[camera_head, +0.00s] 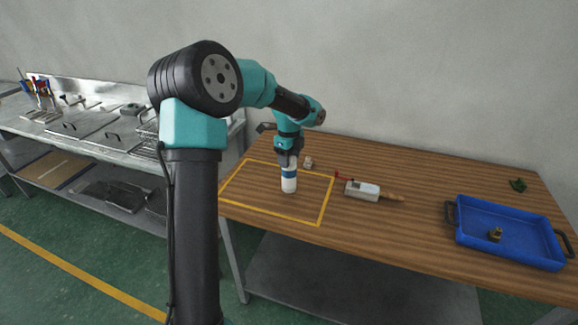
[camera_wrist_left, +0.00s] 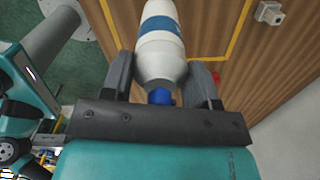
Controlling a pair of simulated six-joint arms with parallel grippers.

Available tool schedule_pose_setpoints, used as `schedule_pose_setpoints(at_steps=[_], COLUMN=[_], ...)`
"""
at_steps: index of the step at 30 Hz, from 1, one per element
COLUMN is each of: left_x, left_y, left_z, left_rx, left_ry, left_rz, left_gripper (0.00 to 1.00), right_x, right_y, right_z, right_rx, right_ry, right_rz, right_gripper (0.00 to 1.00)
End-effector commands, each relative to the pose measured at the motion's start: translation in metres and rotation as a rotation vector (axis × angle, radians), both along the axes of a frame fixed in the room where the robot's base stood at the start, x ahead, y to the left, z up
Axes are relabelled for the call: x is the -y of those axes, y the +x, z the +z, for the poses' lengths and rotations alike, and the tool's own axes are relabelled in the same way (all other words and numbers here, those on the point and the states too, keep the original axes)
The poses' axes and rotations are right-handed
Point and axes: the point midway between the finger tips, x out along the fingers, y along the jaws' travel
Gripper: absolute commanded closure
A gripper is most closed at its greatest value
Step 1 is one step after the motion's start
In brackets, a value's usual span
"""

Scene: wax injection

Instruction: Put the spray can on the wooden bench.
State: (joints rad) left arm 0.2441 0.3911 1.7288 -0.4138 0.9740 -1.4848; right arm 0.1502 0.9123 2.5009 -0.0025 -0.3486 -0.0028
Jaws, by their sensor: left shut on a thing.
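The spray can (camera_head: 289,182) is white with a blue band and stands upright in the head view. It is at the wooden bench (camera_head: 400,222), over the area inside the yellow outline; I cannot tell whether its base touches the wood. My left gripper (camera_head: 288,162) comes down from above and is shut on the can's upper part. In the left wrist view the can (camera_wrist_left: 160,45) sits between the two fingers (camera_wrist_left: 162,82), its blue nozzle end toward the palm. My right gripper is not in view.
A white device with a wooden handle (camera_head: 362,190) lies right of the can. A small white block (camera_head: 308,162) is behind it. A blue tray (camera_head: 510,245) holding a small brass part (camera_head: 495,234) is at the right. A steel counter (camera_head: 85,130) stands at the left.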

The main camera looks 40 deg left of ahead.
Motion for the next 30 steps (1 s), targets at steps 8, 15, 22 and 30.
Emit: schedule_pose_setpoints(at_steps=[8,15,22,30], left_x=[0.0,0.0,0.0,0.0], left_y=[-0.001,0.0,0.0,0.0], left_z=[-0.03,-0.034,-0.038,-0.038], left_rx=[-0.003,0.0,-0.001,-0.001], left_ry=[0.0,0.0,0.0,0.0], left_rz=[0.001,0.001,0.0,0.0], left_gripper=[0.88,0.88,0.88,0.22], right_x=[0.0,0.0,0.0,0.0], right_y=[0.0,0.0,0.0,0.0], right_z=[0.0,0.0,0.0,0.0], right_rx=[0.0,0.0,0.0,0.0], right_ry=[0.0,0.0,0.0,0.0], right_rz=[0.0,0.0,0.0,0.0], right_gripper=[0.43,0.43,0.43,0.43])
